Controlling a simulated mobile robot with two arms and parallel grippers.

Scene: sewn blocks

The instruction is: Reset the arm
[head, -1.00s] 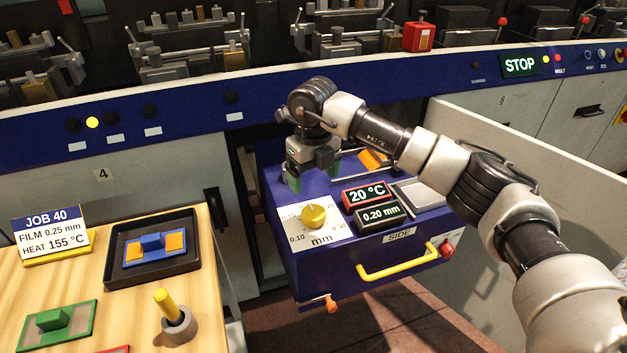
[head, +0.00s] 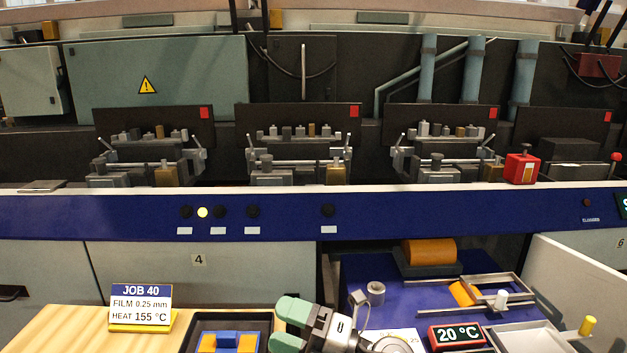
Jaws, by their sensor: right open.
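My right gripper (head: 287,326) is at the bottom middle of the head view. Its two green fingertips point left and stand apart, with nothing seen between them. It hangs in front of the right edge of the black tray (head: 232,318). My right wrist covers part of the blue pulled-out unit and its dial; the rest of the arm is mostly below the picture. My left gripper is not in view.
The blue unit (head: 382,310) carries an orange roll (head: 428,252) and a 20 °C display (head: 457,335). A JOB 40 card (head: 140,305) stands on the wooden table (head: 60,330). A blue-orange block (head: 229,342) lies in the tray. The machine front (head: 130,215) runs behind.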

